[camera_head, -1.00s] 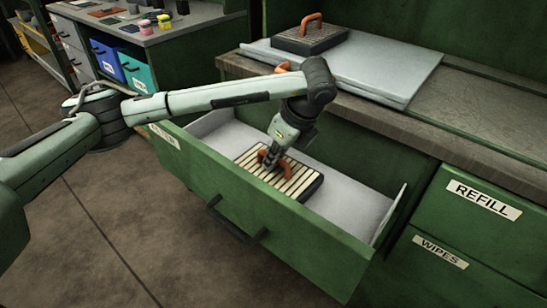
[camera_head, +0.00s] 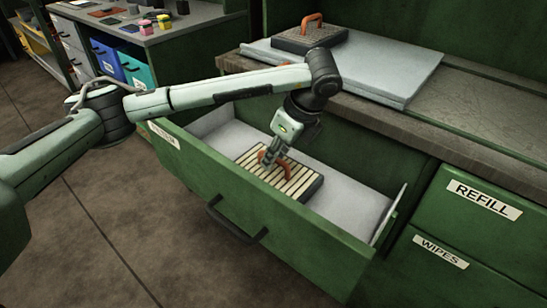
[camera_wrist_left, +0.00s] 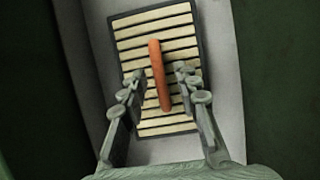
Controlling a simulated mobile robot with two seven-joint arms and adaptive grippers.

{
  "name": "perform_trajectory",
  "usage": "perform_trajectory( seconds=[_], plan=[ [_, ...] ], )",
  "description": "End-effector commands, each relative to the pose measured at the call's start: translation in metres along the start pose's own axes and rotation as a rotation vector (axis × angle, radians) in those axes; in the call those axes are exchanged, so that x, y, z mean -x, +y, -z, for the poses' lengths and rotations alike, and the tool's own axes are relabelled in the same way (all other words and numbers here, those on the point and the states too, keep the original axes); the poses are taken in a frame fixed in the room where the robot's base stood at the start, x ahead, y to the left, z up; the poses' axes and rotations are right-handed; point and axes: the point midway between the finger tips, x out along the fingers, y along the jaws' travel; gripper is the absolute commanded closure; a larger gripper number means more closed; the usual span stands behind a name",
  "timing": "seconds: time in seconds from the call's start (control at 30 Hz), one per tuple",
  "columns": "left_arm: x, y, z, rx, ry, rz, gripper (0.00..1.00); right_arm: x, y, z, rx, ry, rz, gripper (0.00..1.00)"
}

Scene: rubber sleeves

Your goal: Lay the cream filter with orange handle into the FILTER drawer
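The cream filter (camera_head: 297,184) lies flat inside the open FILTER drawer (camera_head: 345,204), cream slats with a dark frame and an orange handle (camera_head: 272,156) on top. It also shows in the left wrist view (camera_wrist_left: 180,118), with the orange handle (camera_wrist_left: 159,75) standing between the fingers. My left gripper (camera_head: 266,162) is above the filter at the handle. In the left wrist view its fingers (camera_wrist_left: 159,84) are spread, with a gap on both sides of the handle. My right gripper is in no view.
A dark filter with an orange handle (camera_head: 308,35) lies on the grey sheets (camera_head: 390,75) on the worktop. Closed drawers labelled REFILL (camera_head: 483,202) and WIPES (camera_head: 440,253) are at the right. The drawer has bare floor right of the filter.

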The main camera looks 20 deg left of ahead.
Motion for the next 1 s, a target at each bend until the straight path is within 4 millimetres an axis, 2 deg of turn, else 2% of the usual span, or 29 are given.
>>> perform_trajectory(
  seconds=[0.1, 0.2, 0.43, 0.6, 1.0],
  plan=[
    [0.030, -0.002, -0.002, -0.002, -0.003, 0.008, 0.69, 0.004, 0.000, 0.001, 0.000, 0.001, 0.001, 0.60],
    [0.053, -0.001, -0.002, -0.002, -0.004, 0.007, 0.69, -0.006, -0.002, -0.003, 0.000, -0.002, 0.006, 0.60],
    [0.090, -0.001, -0.001, -0.001, -0.002, 0.004, 0.69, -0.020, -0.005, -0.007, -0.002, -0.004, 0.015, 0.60],
    [0.102, 0.000, 0.000, -0.001, -0.002, 0.002, 0.69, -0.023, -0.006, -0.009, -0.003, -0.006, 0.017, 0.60],
    [0.103, 0.000, 0.000, -0.001, -0.001, 0.001, 0.69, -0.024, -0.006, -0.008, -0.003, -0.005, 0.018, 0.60]
  ],
)
